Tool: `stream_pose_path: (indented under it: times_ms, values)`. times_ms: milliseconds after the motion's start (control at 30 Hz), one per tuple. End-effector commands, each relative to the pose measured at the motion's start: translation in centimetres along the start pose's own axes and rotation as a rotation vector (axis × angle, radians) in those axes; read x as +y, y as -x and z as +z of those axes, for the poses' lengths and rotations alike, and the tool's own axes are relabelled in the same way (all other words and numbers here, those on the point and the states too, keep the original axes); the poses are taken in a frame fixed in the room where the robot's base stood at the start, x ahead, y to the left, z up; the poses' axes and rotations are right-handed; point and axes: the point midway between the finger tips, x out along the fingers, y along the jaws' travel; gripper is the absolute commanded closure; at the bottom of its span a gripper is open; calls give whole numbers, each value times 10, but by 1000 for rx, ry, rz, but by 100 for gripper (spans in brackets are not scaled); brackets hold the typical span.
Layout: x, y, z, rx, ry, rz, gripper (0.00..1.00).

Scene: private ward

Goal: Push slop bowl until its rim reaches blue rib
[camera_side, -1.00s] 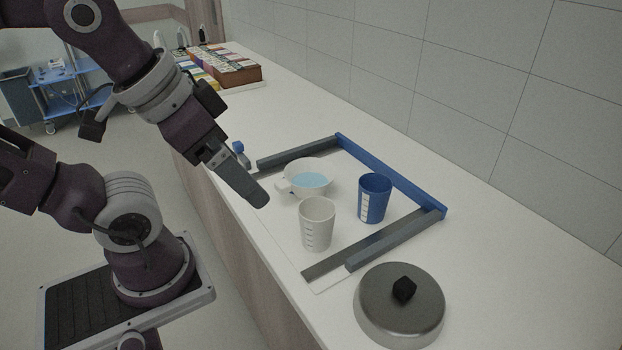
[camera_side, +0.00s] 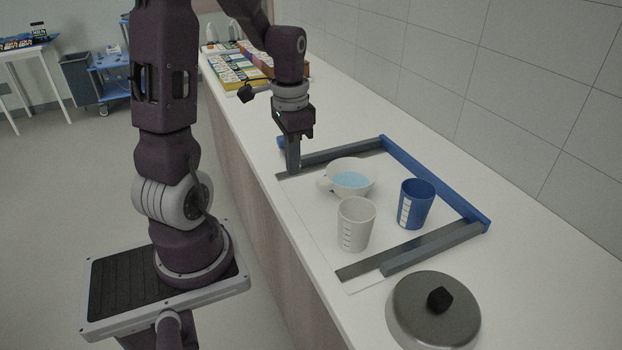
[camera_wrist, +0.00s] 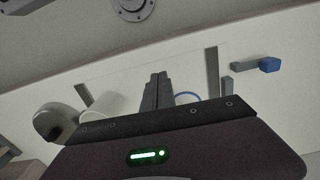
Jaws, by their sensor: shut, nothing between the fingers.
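The slop bowl (camera_side: 362,191), white with a side handle and pale blue liquid, stands upright on the white board in the side view. The blue rib (camera_side: 440,184) runs along the board's wall-side edge, apart from the bowl, with a blue cup partly between them. My gripper (camera_side: 294,170) is shut and empty, pointing down near the board's far left corner, left of the bowl and apart from it. In the wrist view my shut fingers (camera_wrist: 157,92) show in the middle. A blue curved edge peeks out beside them; I cannot tell what it belongs to.
A white measuring cup (camera_side: 355,230) stands in front of the bowl, and the blue cup (camera_side: 417,205) to its right. Dark rails (camera_side: 340,153) border the board. A metal lid (camera_side: 420,320) lies at the near right.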

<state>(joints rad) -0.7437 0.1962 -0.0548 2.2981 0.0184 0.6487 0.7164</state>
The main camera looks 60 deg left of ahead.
Motion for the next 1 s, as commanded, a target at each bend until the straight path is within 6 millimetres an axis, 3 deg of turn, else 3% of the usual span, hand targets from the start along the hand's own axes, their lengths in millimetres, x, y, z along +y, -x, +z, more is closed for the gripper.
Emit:
stream_pose_path:
  times_ms: [267,500,1000]
  values:
    - [2,-61,1,-4,0,5,100]
    - [0,-59,-34,2,0,-1,100]
    - [0,-59,-47,2,-1,-1,100]
